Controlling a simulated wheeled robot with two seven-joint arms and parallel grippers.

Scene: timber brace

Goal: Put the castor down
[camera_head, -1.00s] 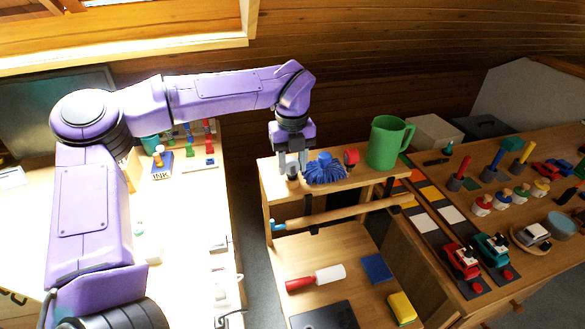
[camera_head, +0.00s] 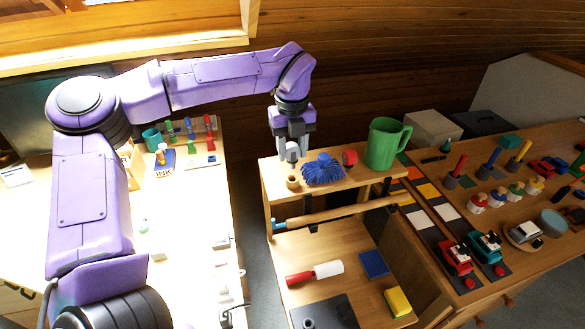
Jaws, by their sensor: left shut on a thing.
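My left gripper (camera_head: 291,155) is shut on a small pale grey thing, apparently the castor (camera_head: 292,153), mostly covered by the fingers. It is held above the left end of the upper wooden shelf (camera_head: 345,181). A small round wooden piece (camera_head: 292,183) with a dark hole stands on the shelf below it, with a small gap between as far as I can tell. My right gripper is not in view.
A blue bristly brush head (camera_head: 323,170), a red round thing (camera_head: 350,158) and a green jug (camera_head: 384,143) stand right of the gripper. A wooden rolling bar (camera_head: 345,213) lies below the shelf's front. The lower board has a red-and-white roller (camera_head: 315,273).

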